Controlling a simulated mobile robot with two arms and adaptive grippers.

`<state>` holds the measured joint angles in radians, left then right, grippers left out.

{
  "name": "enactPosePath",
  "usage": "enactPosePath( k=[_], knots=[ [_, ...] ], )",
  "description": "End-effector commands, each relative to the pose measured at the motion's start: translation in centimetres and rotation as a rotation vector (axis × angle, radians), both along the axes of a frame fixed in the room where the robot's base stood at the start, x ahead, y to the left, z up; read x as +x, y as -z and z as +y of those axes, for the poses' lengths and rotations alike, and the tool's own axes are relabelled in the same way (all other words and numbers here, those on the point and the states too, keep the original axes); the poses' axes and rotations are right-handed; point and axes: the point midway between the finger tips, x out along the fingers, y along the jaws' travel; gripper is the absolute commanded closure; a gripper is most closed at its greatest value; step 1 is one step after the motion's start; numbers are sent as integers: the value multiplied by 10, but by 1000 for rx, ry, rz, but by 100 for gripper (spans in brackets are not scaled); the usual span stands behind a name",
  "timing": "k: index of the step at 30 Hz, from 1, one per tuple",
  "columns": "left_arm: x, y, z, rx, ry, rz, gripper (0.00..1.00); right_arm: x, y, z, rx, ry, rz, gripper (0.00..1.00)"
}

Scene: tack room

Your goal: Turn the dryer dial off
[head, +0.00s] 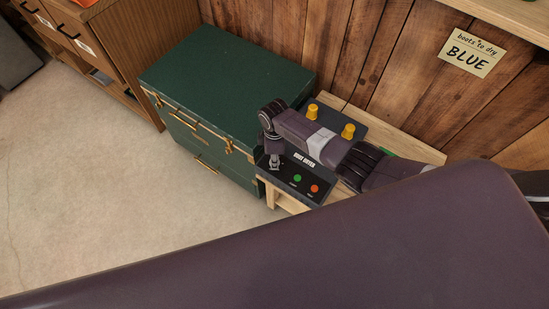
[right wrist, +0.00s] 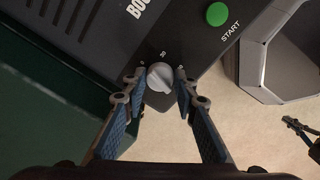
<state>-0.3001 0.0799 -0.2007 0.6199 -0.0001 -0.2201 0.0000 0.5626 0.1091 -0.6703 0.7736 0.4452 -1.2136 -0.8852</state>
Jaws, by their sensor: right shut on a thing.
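The boot dryer (head: 290,184) is a dark box with a black control panel on a low wooden bench. Its light grey dial (right wrist: 159,80) shows in the right wrist view near the panel's corner, with a printed 30 above it. My right gripper (right wrist: 161,82) is shut on the dial, one finger on each side. In the head view my right gripper (head: 274,166) points down at the panel's left end, and the dial is hidden there. Part of what looks like my left gripper (right wrist: 303,132) shows at the right edge of the wrist view; its jaws are unclear.
A green START button (right wrist: 217,14) and an orange button (head: 315,188) sit on the same panel. Two yellow knobs (head: 313,112) stand behind. A green trunk (head: 222,88) stands close left of the dryer. A note (head: 469,52) on the wall reads "boots to dry BLUE".

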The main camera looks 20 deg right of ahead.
Motion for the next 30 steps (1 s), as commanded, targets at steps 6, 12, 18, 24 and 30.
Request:
enactPosePath(
  k=[6, 12, 18, 24, 30],
  knots=[
    [0, 1, 0, 0, 0, 0, 100, -1, 1, 0, 0, -116, 2, 98],
    [0, 2, 0, 0, 0, 0, 100, -1, 1, 0, 0, -173, 2, 98],
    [0, 2, 0, 1, 0, 0, 100, -1, 1, -1, 0, -191, 2, 98],
    [0, 2, 1, 1, -1, 0, 100, -1, 1, 0, 0, -193, 2, 98],
    [0, 2, 0, 1, -1, 0, 100, -1, 1, 0, 0, -192, 2, 66]
  ],
)
